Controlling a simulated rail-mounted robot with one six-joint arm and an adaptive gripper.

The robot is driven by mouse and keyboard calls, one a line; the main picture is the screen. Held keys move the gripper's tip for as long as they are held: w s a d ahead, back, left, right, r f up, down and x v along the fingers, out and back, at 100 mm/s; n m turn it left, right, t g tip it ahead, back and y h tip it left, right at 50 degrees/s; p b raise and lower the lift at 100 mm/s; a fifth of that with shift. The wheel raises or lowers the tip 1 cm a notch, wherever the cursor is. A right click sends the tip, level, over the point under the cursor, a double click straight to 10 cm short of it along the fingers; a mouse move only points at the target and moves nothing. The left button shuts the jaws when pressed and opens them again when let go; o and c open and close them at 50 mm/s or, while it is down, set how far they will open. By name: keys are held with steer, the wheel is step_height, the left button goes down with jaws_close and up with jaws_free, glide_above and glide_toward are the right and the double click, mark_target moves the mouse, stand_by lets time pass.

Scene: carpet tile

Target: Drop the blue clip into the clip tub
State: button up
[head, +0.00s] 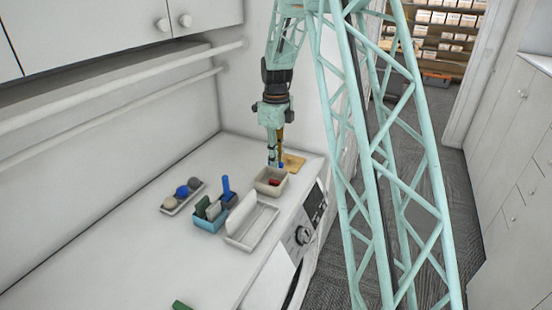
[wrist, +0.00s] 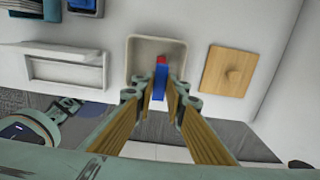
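The blue clip (wrist: 160,82) is between my gripper's fingertips (wrist: 161,88) in the wrist view. My gripper (head: 275,163) is shut on it, and a bit of blue shows at the fingertips in the head view. The clip tub (wrist: 135,58) is a small beige open box below the fingers. It also shows in the head view (head: 268,190), with the fingertips above its far side. A red clip (head: 274,182) lies inside the tub, and its red also shows just beyond the blue clip in the wrist view (wrist: 161,60). The fingers hide the tub's near part in the wrist view.
A wooden board with a knob (wrist: 222,80) lies beside the tub. A white tray (head: 262,224), a blue bin (head: 208,224) with upright items and a small tray of balls (head: 171,210) stand on the other side.

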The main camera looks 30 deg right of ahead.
steer(key=shift+f+b, duration=0.9)
steer(key=shift+f, duration=1.25)
steer(key=o, duration=0.7)
steer(key=shift+o, duration=0.2)
steer(key=shift+r, duration=5.95)
